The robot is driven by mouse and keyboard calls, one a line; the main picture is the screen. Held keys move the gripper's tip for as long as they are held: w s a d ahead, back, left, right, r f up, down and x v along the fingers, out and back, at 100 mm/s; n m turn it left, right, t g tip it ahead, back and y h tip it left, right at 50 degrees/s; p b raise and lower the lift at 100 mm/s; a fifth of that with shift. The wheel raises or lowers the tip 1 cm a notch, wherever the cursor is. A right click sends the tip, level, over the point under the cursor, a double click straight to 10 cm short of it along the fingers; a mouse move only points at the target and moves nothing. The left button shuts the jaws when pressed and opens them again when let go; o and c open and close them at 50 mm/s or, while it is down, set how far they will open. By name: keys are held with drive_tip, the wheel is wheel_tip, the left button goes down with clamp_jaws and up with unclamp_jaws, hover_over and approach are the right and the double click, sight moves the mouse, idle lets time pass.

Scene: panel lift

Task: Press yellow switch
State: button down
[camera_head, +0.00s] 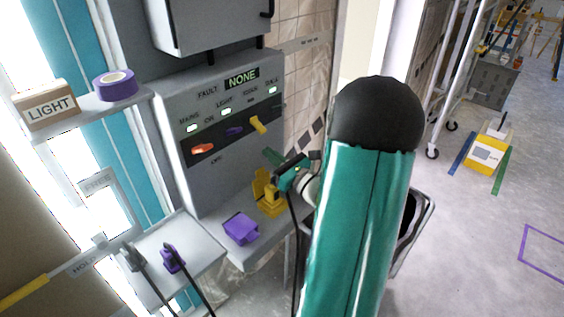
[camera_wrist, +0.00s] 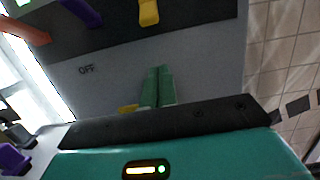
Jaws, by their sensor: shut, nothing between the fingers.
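The yellow switch (camera_head: 257,125) is a short lever on the dark strip of the grey control panel (camera_head: 215,180), between a purple switch (camera_head: 234,131) and a green switch (camera_head: 274,107). It also shows at the top of the wrist view (camera_wrist: 149,12). My gripper (camera_head: 271,155) is below the yellow switch and apart from it, in front of the panel's lower part. In the wrist view, its green fingers (camera_wrist: 157,88) are together, with nothing between them. My arm covers much of the head view's middle right.
An orange switch (camera_head: 203,148) is at the strip's left. A yellow socket-like part (camera_head: 268,194) and a purple block (camera_head: 241,229) are on the ledge below. A left shelf (camera_head: 95,117) holds a LIGHT box (camera_head: 47,105) and purple tape (camera_head: 116,86). A cabinet (camera_head: 215,22) hangs above.

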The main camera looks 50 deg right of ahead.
sight(253, 141)
drive_tip(key=w, duration=0.3)
drive_tip(key=shift+w+r, duration=0.35)
drive_tip(key=shift+w, duration=0.05)
drive_tip(key=s+r, duration=0.1)
drive_tip(key=r, duration=0.2)
drive_tip(key=shift+s, duration=0.4)
drive_tip(key=shift+r, duration=0.1)
drive_tip(key=shift+s+r, duration=0.15)
